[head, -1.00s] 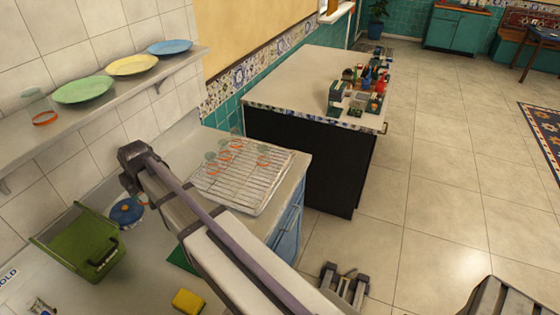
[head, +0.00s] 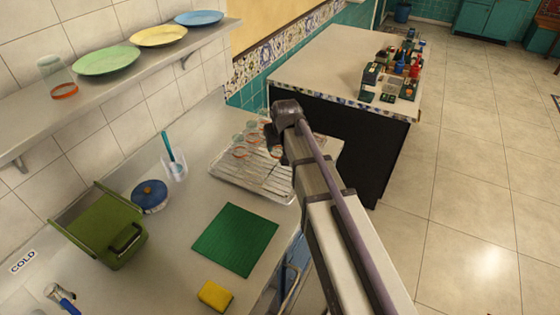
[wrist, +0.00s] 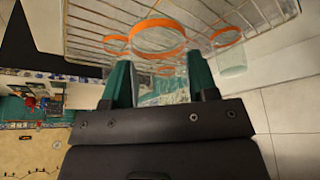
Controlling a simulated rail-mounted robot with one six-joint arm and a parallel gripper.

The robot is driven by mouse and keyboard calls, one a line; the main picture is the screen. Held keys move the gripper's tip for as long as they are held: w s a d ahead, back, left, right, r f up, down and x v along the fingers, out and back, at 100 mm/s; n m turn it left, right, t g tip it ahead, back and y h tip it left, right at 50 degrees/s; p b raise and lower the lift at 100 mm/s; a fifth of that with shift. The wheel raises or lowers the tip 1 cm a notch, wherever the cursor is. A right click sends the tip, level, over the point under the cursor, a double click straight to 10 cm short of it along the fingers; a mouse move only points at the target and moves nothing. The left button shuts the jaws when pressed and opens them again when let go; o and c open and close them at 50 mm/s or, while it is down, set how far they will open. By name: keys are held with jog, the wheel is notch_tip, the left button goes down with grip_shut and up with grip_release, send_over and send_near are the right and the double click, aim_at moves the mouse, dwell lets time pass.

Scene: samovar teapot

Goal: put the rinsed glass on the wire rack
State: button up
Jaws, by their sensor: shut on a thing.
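The wire rack (head: 228,176) stands on the counter and fills the top of the wrist view (wrist: 85,35). In the wrist view my gripper (wrist: 158,72) has its two teal fingers shut on a clear glass with an orange rim (wrist: 158,50). The held glass is over the rack; I cannot tell whether it touches the wires. Other orange-rimmed glasses are around it at the rack, one at the right (wrist: 228,38) and one at the left (wrist: 115,44). In the head view the arm partly hides the gripper and the rack's right part.
A green mat (head: 235,240), yellow sponge (head: 215,295), green bin (head: 100,230), blue-lidded pot (head: 150,196) and clear cup with a brush (head: 174,170) are on the counter. A shelf (head: 120,85) above holds plates and a glass (head: 57,78). A dark-sided island (head: 340,65) stands behind the rack.

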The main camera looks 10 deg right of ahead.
aim_at(281, 148)
jog(key=shift+f+b, duration=2.45)
jog(key=shift+f, duration=1)
jog(key=o, duration=0.9)
jog(key=shift+r, duration=0.15)
jog(key=shift+c, duration=0.2)
jog(key=shift+r+p, duration=0.35)
jog(key=shift+p, duration=0.15)
jog(key=p+v, duration=1.1)
jog(key=v, duration=0.1)
jog(key=shift+w, duration=0.1)
jog(key=s+f+g, duration=0.1)
jog(key=s+g, duration=0.3)
jog(key=s, duration=1.4)
jog(key=shift+s+a+f+m+g, duration=0.2)
jog(key=shift+s+f+m+g, duration=0.1)
jog(key=shift+s+m, duration=0.1)
